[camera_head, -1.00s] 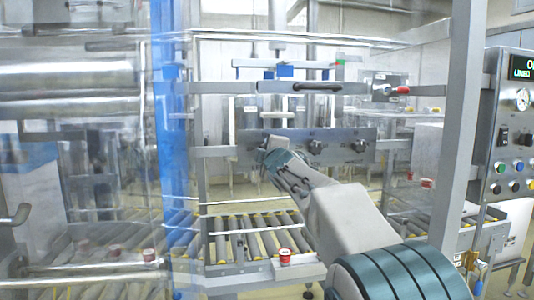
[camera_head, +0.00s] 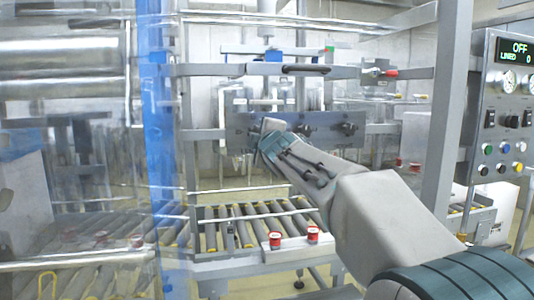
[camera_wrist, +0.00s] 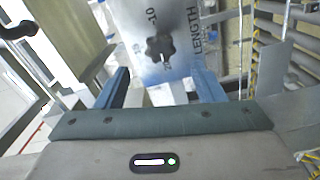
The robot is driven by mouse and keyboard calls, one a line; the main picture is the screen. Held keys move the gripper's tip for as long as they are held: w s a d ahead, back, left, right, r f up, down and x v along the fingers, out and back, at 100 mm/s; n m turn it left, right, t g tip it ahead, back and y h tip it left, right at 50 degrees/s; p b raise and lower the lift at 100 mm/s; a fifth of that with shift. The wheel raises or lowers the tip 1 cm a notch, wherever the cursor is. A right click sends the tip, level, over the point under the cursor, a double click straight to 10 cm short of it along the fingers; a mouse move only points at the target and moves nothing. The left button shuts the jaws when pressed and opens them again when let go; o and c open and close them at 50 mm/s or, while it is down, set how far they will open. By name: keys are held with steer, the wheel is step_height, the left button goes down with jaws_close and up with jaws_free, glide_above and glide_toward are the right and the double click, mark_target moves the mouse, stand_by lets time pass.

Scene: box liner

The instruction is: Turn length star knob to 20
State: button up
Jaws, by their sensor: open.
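The black star knob (camera_wrist: 160,47) is on a metal plate marked LENGTH, with a scale showing "10", in the wrist view. It lies ahead of and between my two blue fingers. My gripper (camera_wrist: 161,74) is open and apart from the knob, with nothing between the fingers. In the head view, my gripper (camera_head: 266,142) is in front of the left part of the grey knob plate (camera_head: 328,120) and hides what is there. Another dark knob (camera_head: 348,128) shows on the plate to the right. The knob's exact setting is too small to read.
A roller conveyor (camera_head: 240,228) runs below the plate, with two red-and-white items (camera_head: 313,235) on its near edge. A clear panel with a blue edge strip (camera_head: 158,150) stands at the left. A grey post (camera_head: 443,120) and a control box (camera_head: 505,110) stand at the right.

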steer(key=b+v, duration=0.3)
steer(key=v, duration=0.4)
steer(key=shift+s+b, duration=0.25)
steer(key=shift+b, duration=0.15)
steer(key=s+d+f+m+g+h+p, duration=0.2)
steer(key=s+d+f+m+g+p, duration=0.1)
steer(key=s+d+m+p, duration=0.25)
steer(key=s+d+f+m+g+h+p, duration=0.2)
steer(key=d+f+m+g+h+p, duration=0.15)
steer(key=d+p, duration=0.4)
steer(key=s+d+f+m+g+p, duration=0.1)
steer(key=s+f+m+g+p, duration=0.1)
steer(key=s, duration=0.5)
steer(key=s+d+f+m+g+p, duration=0.1)
steer(key=s+f+m+g+p, duration=0.2)
steer(key=s+p, duration=0.3)
steer(key=s+d+f+m+g+p, duration=0.2)
steer(key=s+m+p, duration=0.3)
steer(key=s, duration=0.5)
steer(key=shift+f+g, duration=0.55)
steer(key=shift+f, duration=0.3)
